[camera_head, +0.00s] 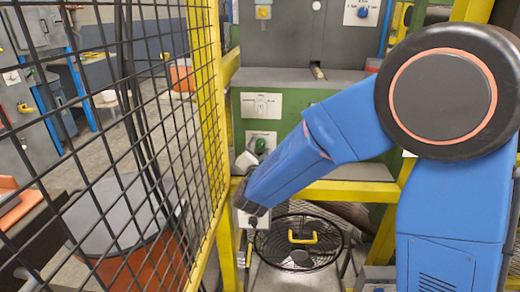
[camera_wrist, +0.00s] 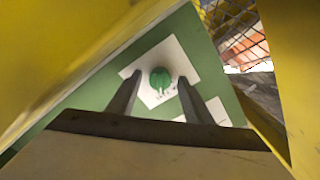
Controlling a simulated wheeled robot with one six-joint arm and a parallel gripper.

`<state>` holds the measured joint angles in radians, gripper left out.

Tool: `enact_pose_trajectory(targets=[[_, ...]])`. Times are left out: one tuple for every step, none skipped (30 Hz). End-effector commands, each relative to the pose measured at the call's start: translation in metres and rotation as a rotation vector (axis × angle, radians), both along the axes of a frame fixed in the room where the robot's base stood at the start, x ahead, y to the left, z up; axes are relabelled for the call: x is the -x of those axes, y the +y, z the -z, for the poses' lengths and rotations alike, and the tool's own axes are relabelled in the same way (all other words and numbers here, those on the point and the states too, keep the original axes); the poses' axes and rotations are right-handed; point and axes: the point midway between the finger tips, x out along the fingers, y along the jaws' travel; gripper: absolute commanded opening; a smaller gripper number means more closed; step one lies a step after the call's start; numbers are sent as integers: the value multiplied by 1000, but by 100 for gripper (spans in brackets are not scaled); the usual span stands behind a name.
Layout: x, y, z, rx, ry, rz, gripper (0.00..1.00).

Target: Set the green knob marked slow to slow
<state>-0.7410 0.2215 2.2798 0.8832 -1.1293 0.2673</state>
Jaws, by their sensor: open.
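The green knob (camera_head: 260,146) sits on a white label plate (camera_head: 270,138) on the green machine panel, partly hidden behind my arm in the head view. In the wrist view the green knob (camera_wrist: 160,78) lies ahead, between and beyond my fingertips, on its tilted white plate (camera_wrist: 183,62). Small dark lettering shows beside it, too small to read. My gripper (camera_wrist: 157,80) is open, with one finger on each side of the knob in the picture. I cannot tell whether either finger touches it. In the head view my gripper (camera_head: 246,160) is close to the knob.
A white knob on a white plate (camera_head: 262,106) is above. A blue knob (camera_head: 362,11) is higher up. Yellow posts and a black mesh fence (camera_head: 185,150) stand close on the left. A round wire-guarded item with a yellow handle (camera_head: 302,238) is below.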

Motion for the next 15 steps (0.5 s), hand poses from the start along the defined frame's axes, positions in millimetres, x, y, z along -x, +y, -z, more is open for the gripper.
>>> enact_pose_trajectory(targets=[[-1, 0, 0, 0, 0, 0, 46], [-1, 0, 0, 0, 0, 0, 46], [-2, 0, 0, 0, 0, 0, 46], [-2, 0, 0, 0, 0, 0, 46], [-2, 0, 0, 0, 0, 0, 46], [-2, 0, 0, 0, 0, 0, 46], [-2, 0, 0, 0, 0, 0, 46], [-2, 0, 0, -1, 0, 0, 46], [-2, 0, 0, -1, 0, 0, 41], [-2, 0, 0, -1, 0, 0, 34], [-1, 0, 0, -1, 0, 0, 27], [-1, 0, 0, -1, 0, 0, 17], [-1, 0, 0, -1, 0, 0, 10], [-1, 0, 0, -1, 0, 0, 5], [-1, 0, 0, -1, 0, 0, 5]])
